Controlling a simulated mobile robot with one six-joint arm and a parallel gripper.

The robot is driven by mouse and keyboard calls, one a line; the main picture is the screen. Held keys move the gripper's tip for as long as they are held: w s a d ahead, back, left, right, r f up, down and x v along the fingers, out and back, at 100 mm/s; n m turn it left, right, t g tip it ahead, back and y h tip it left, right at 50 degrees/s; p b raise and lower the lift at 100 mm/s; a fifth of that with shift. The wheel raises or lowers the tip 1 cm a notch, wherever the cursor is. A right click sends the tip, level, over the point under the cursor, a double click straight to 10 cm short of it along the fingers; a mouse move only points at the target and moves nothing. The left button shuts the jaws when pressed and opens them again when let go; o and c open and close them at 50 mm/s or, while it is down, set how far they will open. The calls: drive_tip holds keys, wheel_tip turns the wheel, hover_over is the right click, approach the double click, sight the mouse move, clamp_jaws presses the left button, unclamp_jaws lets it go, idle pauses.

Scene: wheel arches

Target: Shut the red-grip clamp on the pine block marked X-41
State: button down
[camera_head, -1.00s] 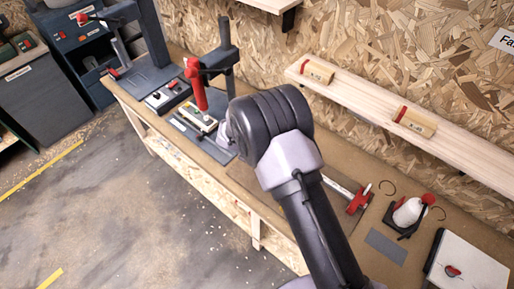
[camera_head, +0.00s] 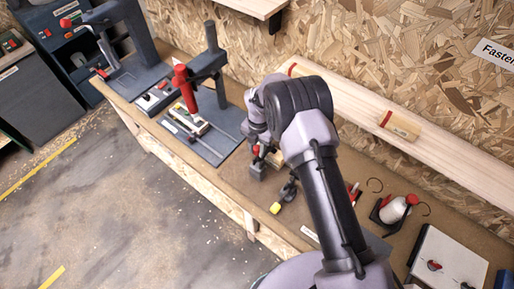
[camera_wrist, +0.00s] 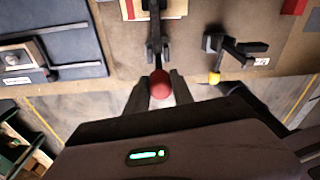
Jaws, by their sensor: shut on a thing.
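In the wrist view my gripper (camera_wrist: 160,88) has its two fingers closed around the red ball grip (camera_wrist: 160,84) of a black clamp (camera_wrist: 154,45). The clamp's bar runs up the picture from the grip to a pine block (camera_wrist: 172,9) with a red band, cut off by the top edge. I cannot read a mark on the block, nor tell whether the clamp presses on it.
A second clamp with a yellow grip (camera_wrist: 214,77) stands close on the right in the wrist view. A dark fixture plate (camera_wrist: 55,50) lies to the left. In the head view a press with a red lever (camera_head: 185,88) stands left, and a shelf (camera_head: 455,155) runs behind.

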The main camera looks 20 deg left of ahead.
drive_tip(key=shift+s+f, duration=0.1)
drive_tip(key=shift+f, duration=0.05)
drive_tip(key=c, duration=1.1)
unclamp_jaws()
drive_tip(key=r, duration=0.5)
drive_tip(key=w+r+b, duration=0.1)
drive_tip(key=r, duration=0.5)
drive_tip(key=r+b, duration=0.1)
drive_tip(key=r, duration=0.5)
drive_tip(key=shift+w+d+r, duration=0.1)
drive_tip(key=shift+w+r, duration=0.15)
drive_tip(key=shift+w, duration=0.1)
